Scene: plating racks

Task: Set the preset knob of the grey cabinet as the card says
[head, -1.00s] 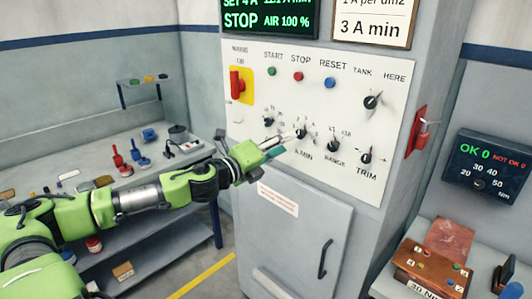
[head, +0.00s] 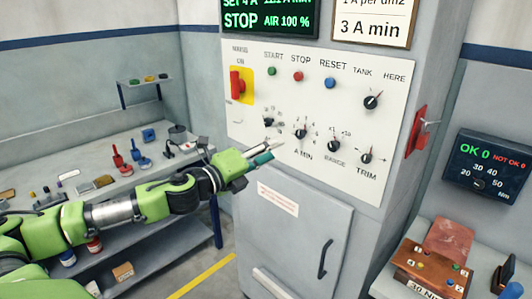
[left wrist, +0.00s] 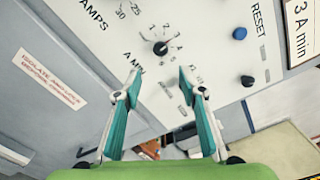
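The grey cabinet (head: 421,78) carries a white panel (head: 315,95) with several knobs. The black A MIN knob (head: 300,133) is in the lower row, with a printed scale around it. In the left wrist view the A MIN knob (left wrist: 160,47) sits beyond the fingertips, its pale pointer mark too small to read surely. My left gripper (head: 268,153) is in front of the panel, left of and below that knob; in the left wrist view its teal fingers (left wrist: 160,75) are apart with nothing between them. The card (head: 372,22) reads "3 A min". My right gripper is not seen.
Neighbouring AMPS (head: 268,122), RANGE (head: 333,146) and TRIM (head: 366,158) knobs share the row. A red switch (head: 237,82) and red side lever (head: 416,132) stick out. A green-lettered display (head: 268,16) reads "STOP". A cluttered bench (head: 120,185) stands left.

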